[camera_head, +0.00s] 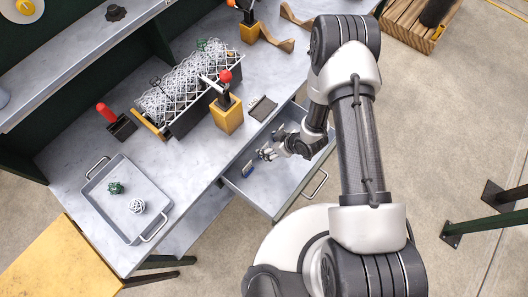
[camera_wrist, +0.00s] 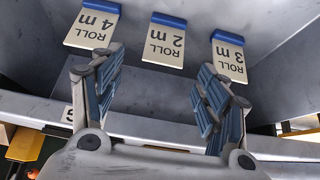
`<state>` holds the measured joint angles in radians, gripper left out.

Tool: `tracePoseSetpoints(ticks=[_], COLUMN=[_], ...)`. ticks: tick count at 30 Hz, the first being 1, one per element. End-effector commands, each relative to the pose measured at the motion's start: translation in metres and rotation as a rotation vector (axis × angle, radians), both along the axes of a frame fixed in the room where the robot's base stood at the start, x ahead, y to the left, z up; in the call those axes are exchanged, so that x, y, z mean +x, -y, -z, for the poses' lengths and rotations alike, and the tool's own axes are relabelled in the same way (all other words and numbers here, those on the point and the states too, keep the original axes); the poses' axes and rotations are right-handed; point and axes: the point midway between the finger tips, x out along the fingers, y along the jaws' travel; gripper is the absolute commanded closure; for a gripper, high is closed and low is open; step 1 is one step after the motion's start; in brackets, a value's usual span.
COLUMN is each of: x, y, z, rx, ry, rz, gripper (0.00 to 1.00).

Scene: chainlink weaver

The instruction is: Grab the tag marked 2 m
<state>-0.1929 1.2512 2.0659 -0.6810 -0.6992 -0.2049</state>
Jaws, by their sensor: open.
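The 2 m tag (camera_wrist: 164,43) is a cream card reading "ROLL 2 m" with a blue top edge. It is upside down in the wrist view, the middle of a row in the open drawer (camera_head: 290,182). The 4 m tag (camera_wrist: 92,27) is on its left and the 3 m tag (camera_wrist: 229,58) on its right. My gripper (camera_wrist: 161,70) is open and empty, its fingers spread on either side below the 2 m tag, not visibly touching it. In the head view my gripper (camera_head: 268,153) is over the drawer, near a small blue-edged item (camera_head: 248,170); its writing is unreadable.
A dark pad (camera_head: 262,108) lies near the drawer.

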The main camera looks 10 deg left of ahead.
Motion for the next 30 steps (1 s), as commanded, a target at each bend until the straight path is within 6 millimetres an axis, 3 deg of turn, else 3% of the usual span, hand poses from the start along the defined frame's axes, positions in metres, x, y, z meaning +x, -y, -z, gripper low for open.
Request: tracePoseSetpoints(ticks=[7,16,25,30], x=[0.003,0.011,0.013,0.013], y=[-0.008,-0.027,-0.029,-0.029], z=[0.016,0.053,0.054,0.054], rx=[0.0,-0.002,-0.001,-0.001], ry=[-0.001,-0.001,-0.001,-0.001], rz=[-0.001,-0.001,0.001,0.001], gripper=[0.32,0.32,0.32,0.43])
